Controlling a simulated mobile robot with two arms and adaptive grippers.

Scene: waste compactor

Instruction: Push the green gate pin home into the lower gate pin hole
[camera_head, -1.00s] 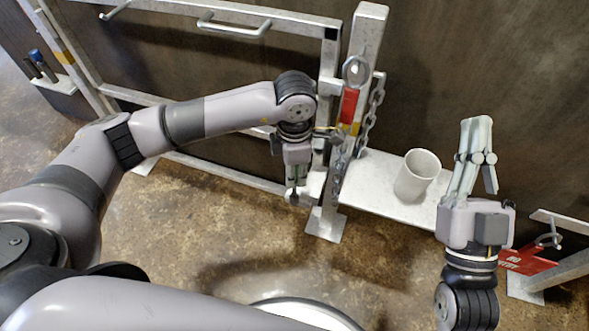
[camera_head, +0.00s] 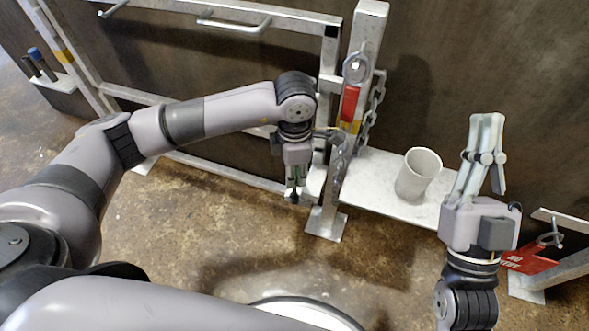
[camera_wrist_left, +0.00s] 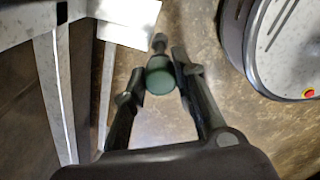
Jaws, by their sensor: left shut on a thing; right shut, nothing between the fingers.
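My left gripper (camera_head: 296,190) hangs in front of the gate, left of the galvanised post (camera_head: 364,38), with its fingers pointing down. In the left wrist view its fingers are shut on the green gate pin (camera_wrist_left: 160,80). The pin's round green end faces the camera, and a dark narrower part sticks out beyond it. In the head view the pin is mostly hidden by the fingers. I cannot make out the lower gate pin hole. My right gripper (camera_head: 487,120) is shut and empty, pointing up at the right.
A ring (camera_head: 355,68) and a red tag (camera_head: 350,103) are on the post, with a chain (camera_head: 370,118) beside them. A white cup (camera_head: 418,173) stands on a pale shelf (camera_head: 365,190) between the grippers. A red sign (camera_head: 528,262) is at lower right.

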